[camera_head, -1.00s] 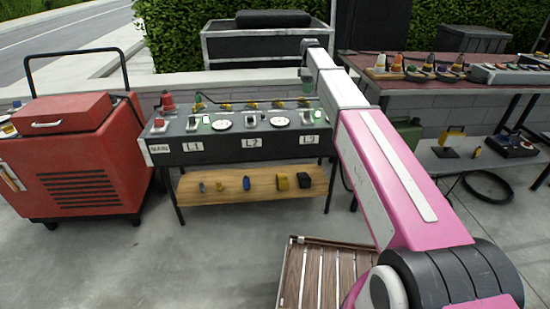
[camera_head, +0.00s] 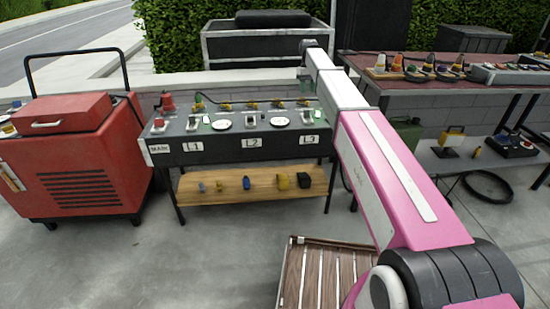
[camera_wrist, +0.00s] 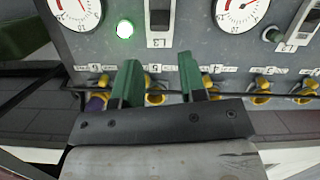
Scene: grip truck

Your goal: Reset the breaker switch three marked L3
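The dark breaker panel (camera_head: 225,150) stands on a table in the head view, with labels MAIN, L1, L2 and L3 along its front edge. The L3 label (camera_head: 309,139) is at the right end. In the wrist view the panel appears upside down. The L3 switch (camera_wrist: 160,22), dark and silver, shows at the top middle, beside a lit green lamp (camera_wrist: 125,28). My gripper (camera_wrist: 160,75) has two green fingers, spread apart with nothing between them. It is over the panel's connector edge, apart from the L3 switch in the picture.
Yellow connectors (camera_wrist: 262,92) and a black cable line the panel's back edge near my fingers. Round gauges (camera_wrist: 240,15) flank the L3 switch. A red cart (camera_head: 75,165) stands left, and a dark red table (camera_head: 440,70) with equipment right.

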